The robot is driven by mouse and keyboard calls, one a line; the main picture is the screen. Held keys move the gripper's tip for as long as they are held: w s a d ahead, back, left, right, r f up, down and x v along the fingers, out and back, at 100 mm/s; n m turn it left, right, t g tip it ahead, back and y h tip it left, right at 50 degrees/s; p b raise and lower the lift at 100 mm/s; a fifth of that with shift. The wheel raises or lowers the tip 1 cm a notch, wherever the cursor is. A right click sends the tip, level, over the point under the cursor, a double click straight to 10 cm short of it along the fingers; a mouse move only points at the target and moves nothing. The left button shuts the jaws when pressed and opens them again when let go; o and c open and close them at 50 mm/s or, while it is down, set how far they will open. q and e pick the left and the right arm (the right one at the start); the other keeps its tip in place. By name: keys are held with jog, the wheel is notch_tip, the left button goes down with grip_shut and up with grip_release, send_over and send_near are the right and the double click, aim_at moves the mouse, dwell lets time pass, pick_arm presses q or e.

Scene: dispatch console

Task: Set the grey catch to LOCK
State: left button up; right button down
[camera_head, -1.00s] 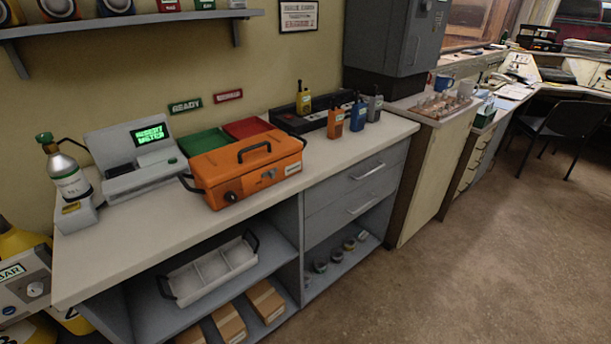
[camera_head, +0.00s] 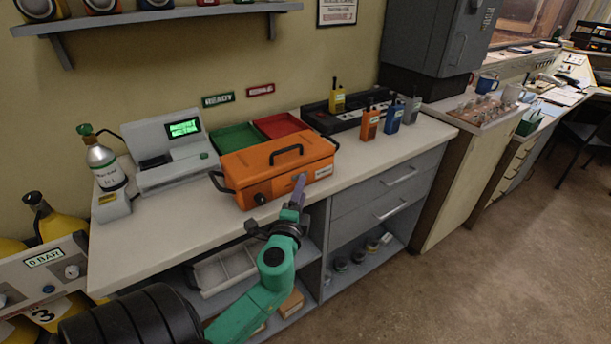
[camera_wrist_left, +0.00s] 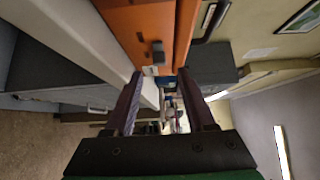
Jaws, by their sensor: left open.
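The orange case (camera_head: 275,168) sits on the counter, with a black handle on its lid. In the left wrist view its orange front (camera_wrist_left: 145,22) fills the top, with a small dark grey block (camera_wrist_left: 158,52) on it that looks like the catch. In the head view my left gripper (camera_head: 298,190) is in front of the case's right half and hides the catch area. In the left wrist view its two fingers (camera_wrist_left: 166,100) are apart with nothing between them, near the block but not around it. I cannot read the catch's setting. My right gripper is not in view.
A green tray (camera_head: 234,138) and a red tray (camera_head: 283,125) lie behind the case. A console with a green screen (camera_head: 170,150) and a gas bottle (camera_head: 104,165) stand left. Several radios (camera_head: 369,124) stand right. The counter's front left (camera_head: 170,225) is clear.

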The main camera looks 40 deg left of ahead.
pick_arm(q)
jog(key=x, duration=0.4)
jog(key=shift+w, duration=0.1)
jog(key=shift+c, duration=0.3)
grip_shut()
dwell(1.0)
